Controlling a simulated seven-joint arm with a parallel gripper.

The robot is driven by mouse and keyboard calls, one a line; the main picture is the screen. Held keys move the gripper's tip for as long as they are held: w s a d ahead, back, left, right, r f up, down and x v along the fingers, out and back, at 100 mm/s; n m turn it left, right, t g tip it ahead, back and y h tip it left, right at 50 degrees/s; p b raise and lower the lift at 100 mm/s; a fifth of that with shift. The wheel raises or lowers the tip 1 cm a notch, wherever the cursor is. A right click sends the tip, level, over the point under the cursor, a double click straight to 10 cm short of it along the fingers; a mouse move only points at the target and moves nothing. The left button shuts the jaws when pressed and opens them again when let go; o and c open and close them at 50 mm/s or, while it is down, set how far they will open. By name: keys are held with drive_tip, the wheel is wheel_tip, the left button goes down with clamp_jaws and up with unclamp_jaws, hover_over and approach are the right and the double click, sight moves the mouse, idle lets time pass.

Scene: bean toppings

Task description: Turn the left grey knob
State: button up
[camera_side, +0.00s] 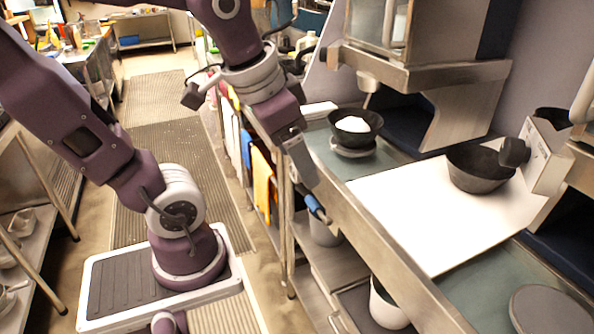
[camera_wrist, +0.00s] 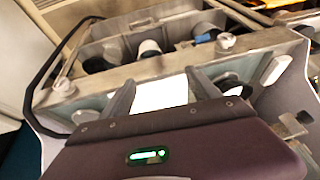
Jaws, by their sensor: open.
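My gripper (camera_side: 303,168) hangs over the near edge of the metal counter in the side view, left of the dark bowl with white contents. In the wrist view its two grey fingers (camera_wrist: 162,92) stand apart with nothing held between them. Two round grey knob-like pieces sit on a metal edge in the wrist view: a left one (camera_wrist: 65,86) and a right one (camera_wrist: 226,41). Both are apart from the fingers. I cannot tell for certain that these are the task's knobs. No grey knob stands out clearly in the side view.
A dark bowl with white contents (camera_side: 351,136) stands on a small scale. An empty dark bowl (camera_side: 474,172) is on a white board (camera_side: 402,205). A metal dispenser housing (camera_side: 430,76) overhangs the back of the counter. A blue-handled item (camera_side: 315,205) hangs below my gripper.

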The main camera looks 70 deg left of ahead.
drive_tip(key=w+a+f+g, duration=0.1)
drive_tip(key=w+a+f, duration=0.2)
drive_tip(key=a, duration=0.4)
drive_tip(key=w+a+f+g, duration=0.2)
drive_tip(key=w+a+f, duration=0.1)
drive_tip(key=a+f, duration=0.3)
drive_tip(key=w+a+f+g+h, duration=0.1)
drive_tip(key=w+a+f, duration=0.3)
drive_tip(key=a, duration=0.5)
drive_tip(key=shift+w+a+f, duration=0.1)
drive_tip(key=shift+a+f, duration=0.1)
drive_tip(key=shift+a, duration=0.2)
wheel_tip(320, 180, down, 7)
drive_tip(key=shift+f, duration=0.1)
drive_tip(key=c, duration=1.3)
